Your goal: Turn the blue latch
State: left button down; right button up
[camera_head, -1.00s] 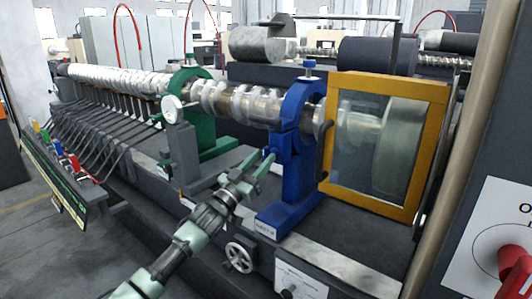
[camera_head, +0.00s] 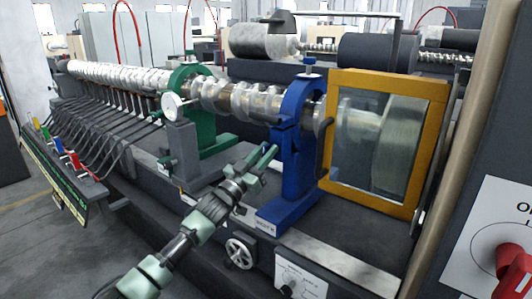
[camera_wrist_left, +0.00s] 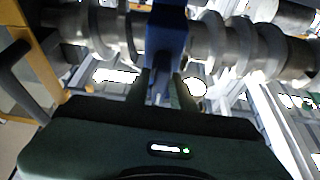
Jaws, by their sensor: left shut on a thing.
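The blue bearing stand (camera_head: 297,150) rises from the machine bed just left of the yellow-framed guard. My left gripper (camera_head: 267,156) reaches in from the lower left, its green fingers at the stand's left face. In the left wrist view, a narrow blue-grey piece, the blue latch (camera_wrist_left: 158,92), sits between the fingertips (camera_wrist_left: 161,93), in front of the blue stand (camera_wrist_left: 165,35). The gripper is shut on it. In the head view the fingers mostly hide the latch, so its exact angle is unclear. My right gripper is not in view.
The yellow-framed guard (camera_head: 333,135) with a dark handle (camera_head: 323,150) stands close on the right. A green stand (camera_head: 212,145) is to the left, and the crankshaft (camera_head: 240,102) runs above. A handwheel (camera_head: 239,254) is below. A red switch (camera_head: 516,265) is far right.

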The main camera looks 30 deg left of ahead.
pick_arm(q)
jog(key=shift+m, duration=0.3)
jog(key=m+h, duration=0.1)
jog(key=m, duration=0.2)
jog(key=shift+h+b, duration=0.35)
jog(key=shift+h, duration=0.05)
jog(key=m+h, duration=0.1)
jog(key=m, duration=0.1)
jog(key=shift+m+g+h, duration=0.3)
jog(key=shift+g, duration=0.1)
jog(key=m+g+h, duration=0.1)
jog(key=m+h, duration=0.1)
jog(key=m, duration=0.3)
jog(key=shift+d, duration=0.1)
jog(key=m+g+h+p, duration=0.1)
jog(key=m+g+p, duration=0.1)
jog(key=m, duration=0.3)
jog(key=shift+d, duration=0.1)
jog(key=m+g+p, duration=0.1)
jog(key=m, duration=0.3)
jog(key=m+g+p, duration=0.1)
jog(key=shift+f+m+g+p, duration=0.3)
jog(key=shift+m+p, duration=0.05)
jog(key=shift+m, duration=0.05)
jog(key=shift+f, duration=0.1)
jog(key=shift+d, duration=0.1)
jog(key=c, duration=1.4)
grip_release()
